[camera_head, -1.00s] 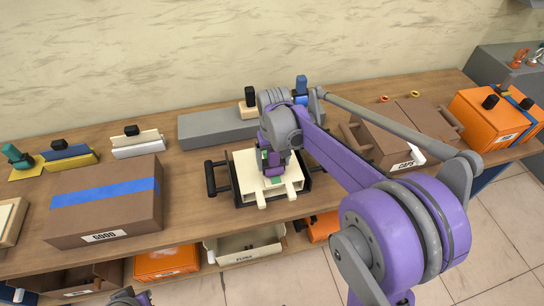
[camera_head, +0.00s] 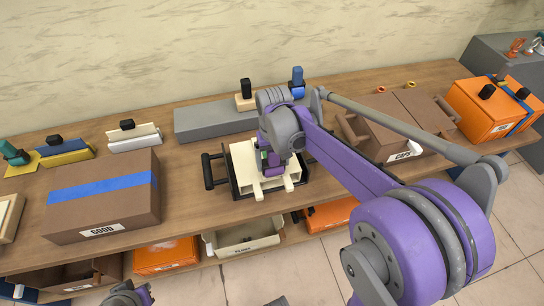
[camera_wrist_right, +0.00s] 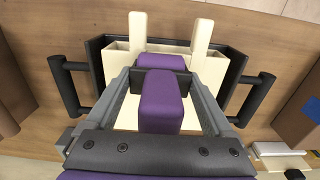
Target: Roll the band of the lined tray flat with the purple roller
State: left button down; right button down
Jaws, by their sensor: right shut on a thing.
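The lined tray (camera_head: 244,160) is cream, with two pale posts at its front. It sits in a black cradle with side handles on the bench. It also shows in the right wrist view (camera_wrist_right: 205,72). My right gripper (camera_wrist_right: 160,92) is over the tray, shut on the purple roller (camera_wrist_right: 160,105). The roller's purple block shows between the fingers, with another purple part just beyond it over the tray. The band cannot be made out under the roller and gripper. A piece of my left arm (camera_head: 128,295) shows at the bottom edge; its jaws cannot be read.
A brown GOOD box (camera_head: 105,205) with a blue stripe stands left, a brown CAPS box (camera_head: 400,120) right. A grey block (camera_head: 205,122) lies behind the tray, with small black- and blue-handled tools at its right. Orange boxes (camera_head: 483,110) stand far right. Bins sit below.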

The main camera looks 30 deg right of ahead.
dwell(0.4)
jog(key=shift+w+d, duration=0.2)
jog(key=shift+w, duration=0.75)
jog(key=shift+w+d, duration=0.2)
jog(key=shift+w, duration=0.7)
jog(key=shift+w, duration=0.1)
jog(key=shift+w+d, duration=0.25)
jog(key=shift+w, duration=0.55)
jog(key=shift+w+d, duration=0.25)
jog(key=shift+w, duration=0.85)
jog(key=shift+w+d+p, duration=0.25)
jog(key=shift+w, duration=0.7)
jog(key=shift+w+d+p, duration=0.2)
jog(key=shift+w+p, duration=0.05)
jog(key=shift+w, duration=0.7)
